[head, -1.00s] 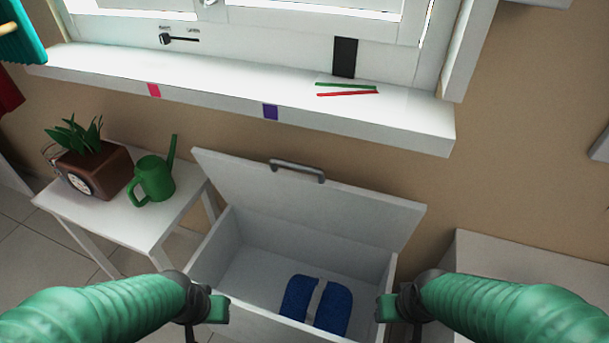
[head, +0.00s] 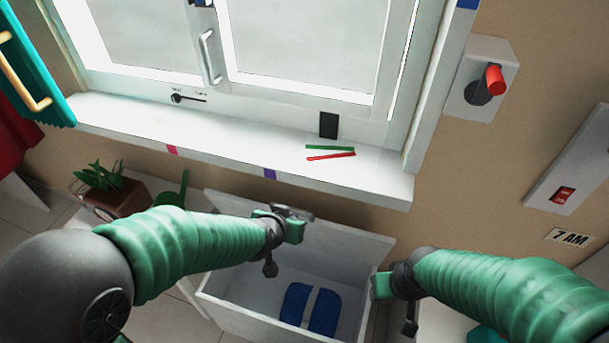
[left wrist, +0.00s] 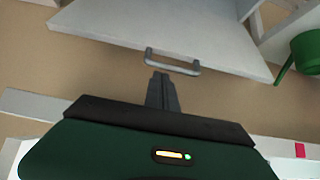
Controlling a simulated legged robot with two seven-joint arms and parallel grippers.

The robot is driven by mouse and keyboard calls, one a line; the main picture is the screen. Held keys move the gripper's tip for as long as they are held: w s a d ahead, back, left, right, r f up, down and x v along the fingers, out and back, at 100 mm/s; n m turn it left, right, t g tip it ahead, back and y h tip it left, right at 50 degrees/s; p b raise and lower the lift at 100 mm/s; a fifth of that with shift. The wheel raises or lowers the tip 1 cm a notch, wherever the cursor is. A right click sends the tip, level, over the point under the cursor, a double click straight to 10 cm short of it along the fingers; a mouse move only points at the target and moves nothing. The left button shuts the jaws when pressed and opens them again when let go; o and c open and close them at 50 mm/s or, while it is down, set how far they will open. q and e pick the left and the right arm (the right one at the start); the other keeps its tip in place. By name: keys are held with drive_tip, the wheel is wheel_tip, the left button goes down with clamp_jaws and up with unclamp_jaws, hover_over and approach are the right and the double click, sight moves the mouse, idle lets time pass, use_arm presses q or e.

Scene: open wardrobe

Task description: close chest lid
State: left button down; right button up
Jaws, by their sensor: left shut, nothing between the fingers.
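The white chest (head: 250,306) stands below the window with its lid (head: 345,248) raised and leaning back toward the wall. Blue slippers (head: 309,308) lie inside the chest. The grey lid handle (left wrist: 172,62) shows whole in the left wrist view; in the head view my left gripper partly hides it. My left gripper (left wrist: 161,76) is shut and empty, its tips just short of the handle. My right gripper (head: 376,286) is beside the chest's right side, below the lid's right edge; its fingers are too unclear to judge.
The windowsill (head: 225,152) runs above the lid and holds a green and a red stick (head: 330,152). On the left are a potted plant (head: 112,196) and a green watering can (head: 172,196). Wall switches (head: 562,194) are at the right.

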sight(304, 213)
use_arm(q)
drive_tip(key=w+d+f, duration=0.1)
drive_tip(key=w, duration=0.1)
drive_tip(key=w+d+f+b, duration=0.1)
drive_tip(key=w+f, duration=0.1)
drive_tip(key=w+d+f, duration=0.1)
drive_tip(key=w, duration=0.2)
drive_tip(key=shift+d+f, duration=0.25)
drive_tip(key=shift+w+d+f, duration=0.15)
drive_tip(key=shift+w+f, duration=0.15)
drive_tip(key=shift+w, duration=0.05)
